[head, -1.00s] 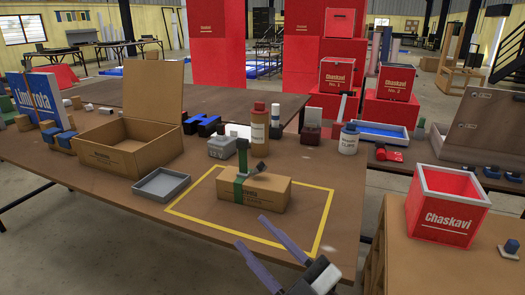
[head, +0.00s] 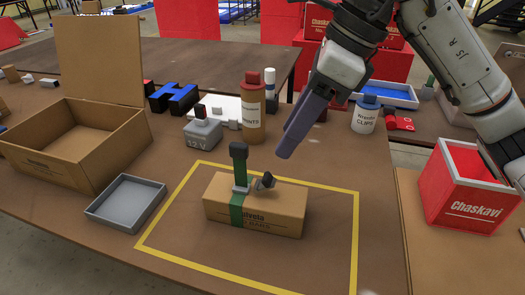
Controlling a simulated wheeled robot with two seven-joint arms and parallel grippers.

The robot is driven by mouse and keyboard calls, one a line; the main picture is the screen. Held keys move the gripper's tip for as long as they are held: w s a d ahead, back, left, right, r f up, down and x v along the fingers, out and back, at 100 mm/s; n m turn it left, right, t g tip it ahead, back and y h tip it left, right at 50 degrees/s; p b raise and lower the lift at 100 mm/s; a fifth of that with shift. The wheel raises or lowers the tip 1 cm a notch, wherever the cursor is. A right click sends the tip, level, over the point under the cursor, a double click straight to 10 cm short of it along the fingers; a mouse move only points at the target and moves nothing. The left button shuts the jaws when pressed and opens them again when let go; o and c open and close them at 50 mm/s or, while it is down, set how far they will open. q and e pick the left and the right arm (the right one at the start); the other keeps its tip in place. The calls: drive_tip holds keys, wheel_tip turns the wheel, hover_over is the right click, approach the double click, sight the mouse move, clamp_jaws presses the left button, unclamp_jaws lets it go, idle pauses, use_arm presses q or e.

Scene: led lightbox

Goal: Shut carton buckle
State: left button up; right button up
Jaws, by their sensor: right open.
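A closed brown carton (head: 270,208) lies inside a yellow outline on the table. A green strap (head: 237,210) runs over its top and down its front. The buckle (head: 239,167) on the strap has a grey base and a dark green lever standing upright, so it is open. A small dark knob-like catch (head: 265,181) on a grey foot is just right of it. My right gripper (head: 289,148) comes in from the upper right, its purple fingers pointing down above and right of the buckle, apart from it. The fingers overlap in this view. It is open and empty. My left gripper is out of view.
An open cardboard box (head: 110,150) and a grey tray (head: 125,203) are to the left. A 12 V battery (head: 202,134), a brown bottle (head: 253,120) and a white clips jar (head: 366,115) stand behind the carton. A red Chaskavi bin (head: 465,195) is at right.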

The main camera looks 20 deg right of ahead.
sight(266, 175)
drive_tip(key=x, duration=0.8)
drive_tip(key=shift+d+f, duration=0.1)
drive_tip(key=shift+f, duration=0.3)
drive_tip(key=shift+w+f, duration=0.15)
drive_tip(key=shift+f, duration=0.4)
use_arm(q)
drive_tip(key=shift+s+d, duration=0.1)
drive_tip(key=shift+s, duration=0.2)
